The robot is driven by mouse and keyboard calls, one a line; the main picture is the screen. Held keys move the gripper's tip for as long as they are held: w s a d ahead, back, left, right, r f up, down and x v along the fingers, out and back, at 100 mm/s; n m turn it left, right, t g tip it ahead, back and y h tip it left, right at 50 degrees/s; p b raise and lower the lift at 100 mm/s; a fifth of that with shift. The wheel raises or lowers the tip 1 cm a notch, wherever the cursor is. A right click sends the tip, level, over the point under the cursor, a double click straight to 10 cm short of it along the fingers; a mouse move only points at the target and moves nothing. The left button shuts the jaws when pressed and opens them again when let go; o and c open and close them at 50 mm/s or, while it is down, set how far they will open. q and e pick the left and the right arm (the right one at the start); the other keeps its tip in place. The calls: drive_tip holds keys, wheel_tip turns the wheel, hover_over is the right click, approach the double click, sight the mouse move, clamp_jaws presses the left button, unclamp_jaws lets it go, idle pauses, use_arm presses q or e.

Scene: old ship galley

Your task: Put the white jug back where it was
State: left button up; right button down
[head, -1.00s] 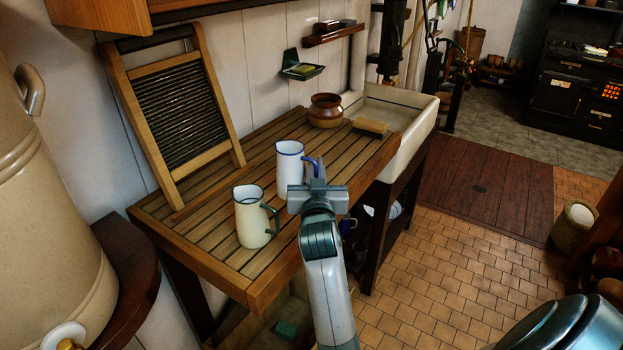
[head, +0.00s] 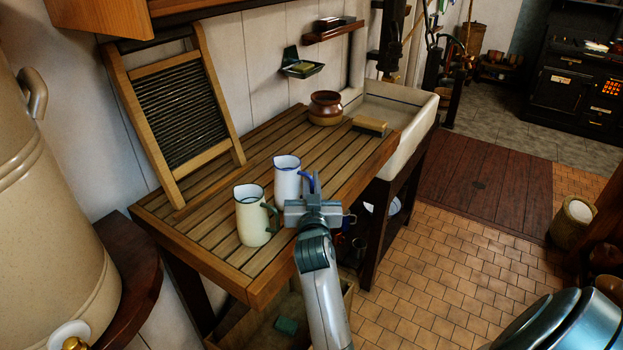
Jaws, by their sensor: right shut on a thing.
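The white jug with a blue rim and blue handle (head: 286,181) is on or just above the slatted wooden draining board (head: 222,262); I cannot tell if its base touches. My right gripper (head: 313,201) is shut on its handle side, at the jug's right. The gripper hides part of the handle. A cream jug with a green handle (head: 250,216) stands upright in front and to the left, very close to the white jug. Its handle side lies near the white jug's base. My left gripper is not in view.
A washboard (head: 178,112) leans on the wall at the back left. A brown pot (head: 325,108) and a brush (head: 370,126) are at the far end by the pale sink (head: 415,135). The board's middle is clear.

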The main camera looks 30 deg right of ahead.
drive_tip(key=shift+f, duration=0.1)
drive_tip(key=c, duration=1.9)
unclamp_jaws()
drive_tip(key=shift+o, duration=0.2)
